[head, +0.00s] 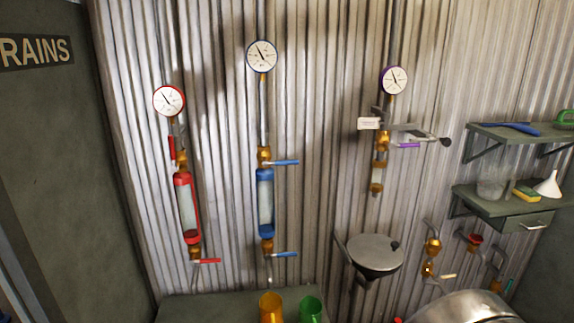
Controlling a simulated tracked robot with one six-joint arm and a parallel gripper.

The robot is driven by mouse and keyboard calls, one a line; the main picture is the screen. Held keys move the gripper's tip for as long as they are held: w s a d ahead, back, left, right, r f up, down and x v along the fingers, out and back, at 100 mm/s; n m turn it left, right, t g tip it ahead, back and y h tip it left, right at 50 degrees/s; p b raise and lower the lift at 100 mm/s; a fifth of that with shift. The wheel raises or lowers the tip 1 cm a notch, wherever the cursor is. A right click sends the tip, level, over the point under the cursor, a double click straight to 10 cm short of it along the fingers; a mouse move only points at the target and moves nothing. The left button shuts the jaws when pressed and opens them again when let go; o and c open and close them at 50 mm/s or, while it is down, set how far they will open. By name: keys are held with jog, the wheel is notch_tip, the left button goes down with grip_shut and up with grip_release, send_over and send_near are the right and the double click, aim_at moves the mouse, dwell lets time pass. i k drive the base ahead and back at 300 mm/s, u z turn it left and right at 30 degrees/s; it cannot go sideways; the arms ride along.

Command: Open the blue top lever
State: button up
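The blue top lever (285,162) sticks out to the right from a brass valve (264,157), across the vertical pipe. The valve sits just above a clear cylinder with blue ends (266,203) on the middle pipe. A blue bottom lever (284,254) also points right, from the valve below the cylinder. A gauge with a blue rim (262,56) tops this line. My gripper is not in view, and nothing covers the blue top lever.
On the left pipe, the red top lever (172,148) stands along the pipe and the red bottom lever (207,261) points right. A purple lever (408,145) is at right. Orange (271,307) and green (311,309) cups stand below. Shelves (515,205) jut out at right.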

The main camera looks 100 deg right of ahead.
aim_at(287, 162)
jog(key=k, duration=2.7)
jog(key=z, duration=1.2)
jog(key=i, duration=0.5)
jog(key=u, duration=0.1)
